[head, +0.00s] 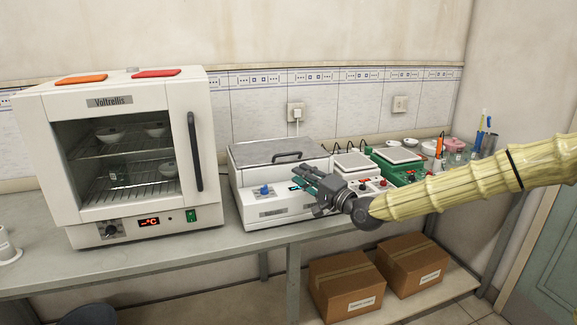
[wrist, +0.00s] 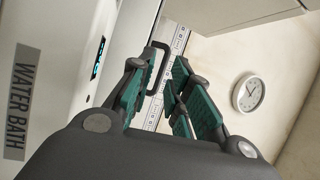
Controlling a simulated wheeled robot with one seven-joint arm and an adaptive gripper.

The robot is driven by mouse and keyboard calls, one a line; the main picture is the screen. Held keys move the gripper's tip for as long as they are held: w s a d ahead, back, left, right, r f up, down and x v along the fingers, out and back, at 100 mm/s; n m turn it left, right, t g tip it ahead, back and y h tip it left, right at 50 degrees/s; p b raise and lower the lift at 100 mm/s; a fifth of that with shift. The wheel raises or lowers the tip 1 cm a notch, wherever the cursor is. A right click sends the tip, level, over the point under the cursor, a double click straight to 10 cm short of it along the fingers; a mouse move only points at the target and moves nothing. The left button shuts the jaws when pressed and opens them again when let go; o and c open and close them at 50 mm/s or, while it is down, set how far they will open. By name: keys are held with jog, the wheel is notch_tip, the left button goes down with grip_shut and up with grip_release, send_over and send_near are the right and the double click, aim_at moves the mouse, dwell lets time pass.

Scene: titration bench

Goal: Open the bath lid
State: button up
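The white water bath (head: 270,208) stands on the bench right of the oven. Its grey lid (head: 255,150) lies flat and closed on top, with a dark handle (head: 287,156) near its front edge. My gripper (head: 302,178) is in front of the bath's right part, near the lid's front edge and close to the handle. In the wrist view my gripper (wrist: 163,72) has its two green-padded fingers apart with a gap between them. The dark handle (wrist: 153,50) shows just beyond the left finger, partly hidden by it; I see no grip on it.
A white oven (head: 130,150) stands left of the bath. Stirrers, one white (head: 353,163) and one green (head: 398,160), and glassware stand to the right. Cardboard boxes (head: 345,285) sit on the lower shelf. The wall behind has an outlet (head: 296,112) with a plug.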

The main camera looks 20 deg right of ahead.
aim_at(289, 154)
jog(key=d, duration=0.2)
jog(key=w+d+m+t+b, duration=0.1)
jog(key=shift+r, duration=0.4)
jog(key=shift+p+x, duration=0.6)
jog(key=shift+x, duration=4.7)
jog(key=shift+d, duration=0.1)
grip_shut()
